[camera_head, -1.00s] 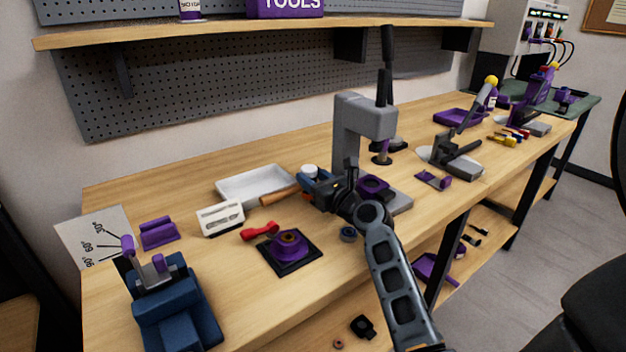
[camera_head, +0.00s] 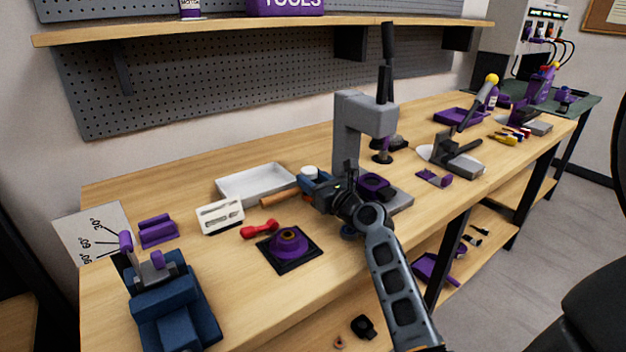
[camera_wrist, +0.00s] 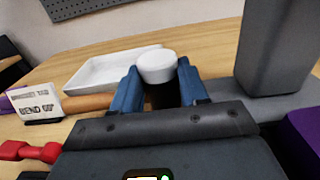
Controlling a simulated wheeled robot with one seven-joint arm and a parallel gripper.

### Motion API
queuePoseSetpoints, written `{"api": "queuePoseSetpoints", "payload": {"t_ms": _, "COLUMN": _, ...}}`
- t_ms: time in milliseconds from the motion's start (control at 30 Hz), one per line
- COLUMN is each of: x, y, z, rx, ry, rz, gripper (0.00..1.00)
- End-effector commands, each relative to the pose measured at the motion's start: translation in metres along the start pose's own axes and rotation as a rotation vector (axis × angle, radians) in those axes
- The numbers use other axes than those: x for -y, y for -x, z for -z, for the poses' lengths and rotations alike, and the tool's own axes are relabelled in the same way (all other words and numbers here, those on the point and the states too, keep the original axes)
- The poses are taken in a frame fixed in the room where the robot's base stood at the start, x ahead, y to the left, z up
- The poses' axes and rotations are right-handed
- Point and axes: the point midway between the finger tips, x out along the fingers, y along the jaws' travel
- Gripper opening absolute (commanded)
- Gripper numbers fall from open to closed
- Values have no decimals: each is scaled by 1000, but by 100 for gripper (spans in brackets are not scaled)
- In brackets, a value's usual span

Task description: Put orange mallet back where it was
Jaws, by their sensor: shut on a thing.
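The orange mallet has an orange-brown wooden handle (camera_head: 280,197) and a dark head with a white cap (camera_head: 309,170). My gripper (camera_head: 314,183) is shut on the mallet's head, beside the grey press. In the wrist view the white cap (camera_wrist: 156,66) stands up between the blue fingers of my gripper (camera_wrist: 160,95). There the handle (camera_wrist: 88,103) sticks out to the left, lying nearly level just over the table. Whether the mallet touches the table cannot be told. The fingers hide the join of head and handle.
A white tray (camera_head: 228,188) lies behind the handle. The grey press (camera_head: 347,130) stands close on the right.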

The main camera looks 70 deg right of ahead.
Motion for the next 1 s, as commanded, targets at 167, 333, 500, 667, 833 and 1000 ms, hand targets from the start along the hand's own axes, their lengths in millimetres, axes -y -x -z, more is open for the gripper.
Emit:
{"api": "queuePoseSetpoints", "payload": {"t_ms": 167, "x": 0, "y": 0, "z": 3, "rx": 2, "ry": 0, "rz": 0, "gripper": 0}}
{"api": "queuePoseSetpoints", "payload": {"t_ms": 333, "x": 0, "y": 0, "z": 3, "rx": 1, "ry": 0, "rz": 1, "gripper": 57}}
{"api": "queuePoseSetpoints", "payload": {"t_ms": 500, "x": 0, "y": 0, "z": 3, "rx": 1, "ry": 0, "rz": 0, "gripper": 73}}
{"api": "queuePoseSetpoints", "payload": {"t_ms": 667, "x": 0, "y": 0, "z": 3, "rx": 0, "ry": 0, "rz": 0, "gripper": 73}}
{"api": "queuePoseSetpoints", "payload": {"t_ms": 833, "x": 0, "y": 6, "z": 5, "rx": -2, "ry": -1, "rz": 1, "gripper": 73}}
{"api": "queuePoseSetpoints", "payload": {"t_ms": 1000, "x": 0, "y": 30, "z": 6, "rx": -2, "ry": 0, "rz": 1, "gripper": 73}}
